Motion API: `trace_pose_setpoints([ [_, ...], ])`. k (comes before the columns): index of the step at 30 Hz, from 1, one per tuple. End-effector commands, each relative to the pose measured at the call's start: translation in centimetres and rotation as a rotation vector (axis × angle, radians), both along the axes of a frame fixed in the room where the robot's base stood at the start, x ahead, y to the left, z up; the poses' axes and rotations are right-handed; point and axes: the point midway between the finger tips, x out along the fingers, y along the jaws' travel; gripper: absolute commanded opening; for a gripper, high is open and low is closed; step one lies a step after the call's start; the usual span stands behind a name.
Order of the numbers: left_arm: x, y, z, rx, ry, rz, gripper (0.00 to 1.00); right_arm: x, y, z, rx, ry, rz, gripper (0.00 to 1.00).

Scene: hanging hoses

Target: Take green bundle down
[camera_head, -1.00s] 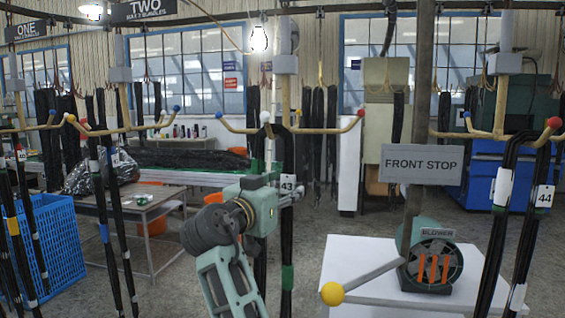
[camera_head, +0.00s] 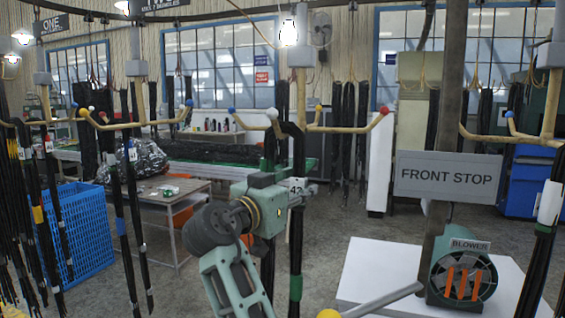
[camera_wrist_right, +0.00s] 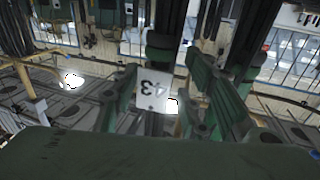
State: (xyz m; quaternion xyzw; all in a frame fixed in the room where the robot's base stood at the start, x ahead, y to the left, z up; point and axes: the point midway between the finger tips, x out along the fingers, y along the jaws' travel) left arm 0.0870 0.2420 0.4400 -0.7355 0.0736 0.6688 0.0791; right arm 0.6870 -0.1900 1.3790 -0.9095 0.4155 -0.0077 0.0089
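The green-banded black bundle (camera_head: 296,250), with a white tag marked 43, hangs looped over the wooden hook arms (camera_head: 335,128) in the middle of the head view. A green band wraps its lower part. My right gripper (camera_head: 285,192) is level with the tag, beside the bundle. In the right wrist view, its two green fingers (camera_wrist_right: 165,95) stand apart on either side of the bundle and the upside-down tag (camera_wrist_right: 153,90). Gaps show between fingers and bundle, so it looks open. My left gripper is not in view.
A blower (camera_head: 464,275) on a white stand (camera_head: 385,270) and a FRONT STOP sign (camera_head: 446,176) are at right. Another bundle (camera_head: 540,250) hangs at far right. At left are more hanging bundles, a blue basket (camera_head: 85,235) and a low table (camera_head: 165,200). Floor shows between.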

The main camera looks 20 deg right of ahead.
Motion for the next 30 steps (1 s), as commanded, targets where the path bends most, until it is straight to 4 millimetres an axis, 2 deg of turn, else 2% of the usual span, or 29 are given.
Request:
trace_pose_setpoints([
  [1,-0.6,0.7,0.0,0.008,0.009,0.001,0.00,0.0,-0.1,0.0,0.000,0.000,-0.001,0.33],
  [3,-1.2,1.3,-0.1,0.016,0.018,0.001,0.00,0.0,-0.1,0.0,0.001,0.001,-0.002,0.27],
  [5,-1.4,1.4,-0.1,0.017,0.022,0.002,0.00,0.0,-0.1,0.0,0.001,0.001,-0.002,0.22],
  [12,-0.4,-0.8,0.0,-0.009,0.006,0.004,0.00,0.0,-0.1,-0.1,0.000,0.001,-0.001,0.01],
  [19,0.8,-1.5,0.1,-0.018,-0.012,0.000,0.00,0.0,-0.1,-0.1,0.000,0.001,-0.001,0.00],
  [30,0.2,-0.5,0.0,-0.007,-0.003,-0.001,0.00,-0.1,0.0,0.3,-0.002,-0.007,0.000,0.00],
])
